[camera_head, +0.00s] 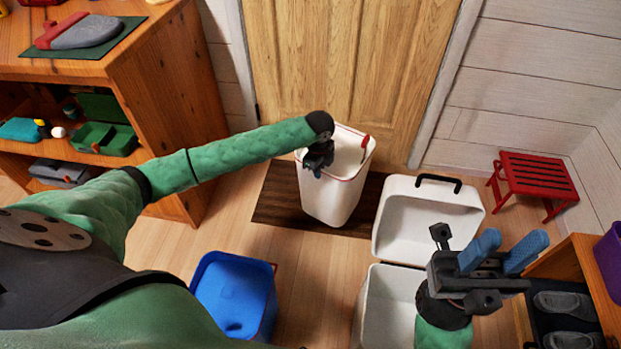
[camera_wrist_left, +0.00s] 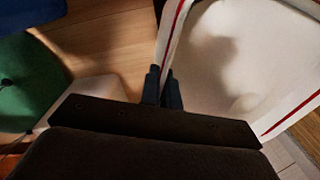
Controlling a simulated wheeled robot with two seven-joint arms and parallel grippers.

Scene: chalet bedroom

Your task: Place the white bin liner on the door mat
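The white bin liner (camera_head: 336,197), a tall white tub with a red line round its rim, is upright over the dark brown door mat (camera_head: 275,203) in front of the door. Its base appears within the mat's outline, near the front edge; I cannot tell if it touches. My left gripper (camera_head: 318,168) is at the liner's left rim. In the left wrist view its fingers (camera_wrist_left: 163,88) are close together with the liner's wall (camera_wrist_left: 225,60) between them. My right gripper (camera_head: 503,251) is at the lower right, its blue fingers apart and empty.
A white bin (camera_head: 388,305) with its lid (camera_head: 425,222) raised stands right of the mat. A blue bin (camera_head: 235,295) stands at the front left. A wooden shelf (camera_head: 165,75) is at left, a red stool (camera_head: 535,178) at right. A shoe cabinet (camera_head: 580,255) is at the lower right.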

